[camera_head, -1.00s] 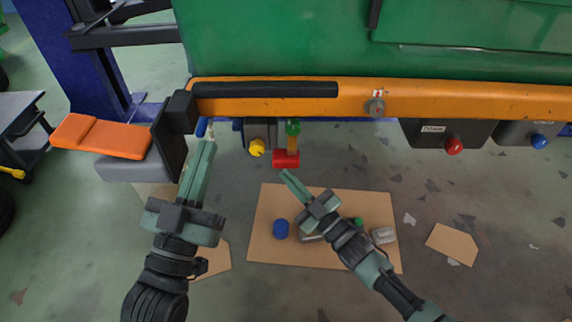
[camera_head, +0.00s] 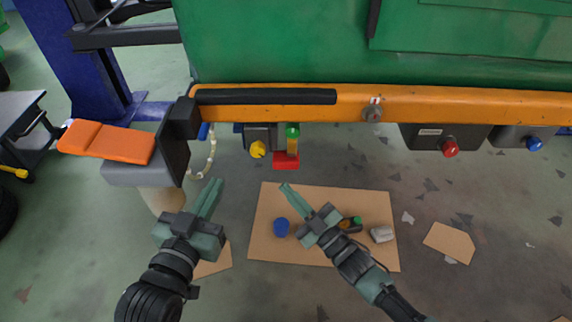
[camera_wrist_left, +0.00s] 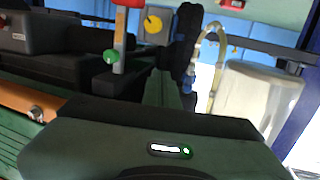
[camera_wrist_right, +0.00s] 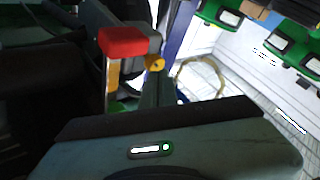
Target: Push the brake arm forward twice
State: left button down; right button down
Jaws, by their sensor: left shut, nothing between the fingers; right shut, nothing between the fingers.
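The brake arm shows below the orange bar, with a red end (camera_head: 285,160), an orange shaft (camera_head: 293,147) and a green knob (camera_head: 293,131). Its red end also shows in the right wrist view (camera_wrist_right: 122,41), and its green knob in the left wrist view (camera_wrist_left: 110,57). My left gripper (camera_head: 214,184) is shut and empty, below and left of the brake arm in the head view. My right gripper (camera_head: 284,187) is shut and empty, just below the red end in the head view, apart from it.
The orange bar (camera_head: 345,113) with a black strip runs across below the green body (camera_head: 280,45). A yellow knob (camera_head: 258,149) is beside the brake arm. A pale hose (camera_head: 211,155) hangs at left. Cardboard (camera_head: 268,200) with small items lies on the floor.

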pick_arm(q)
jog(key=shift+s+a+f+g, duration=0.2)
jog(key=shift+f+g, duration=0.25)
jog(key=shift+f, duration=0.3)
jog(key=shift+s+a+f+g, duration=0.15)
jog(key=shift+f+g, duration=0.3)
jog(key=shift+f, duration=0.3)
pick_arm(e)
jog(key=shift+s, duration=0.6)
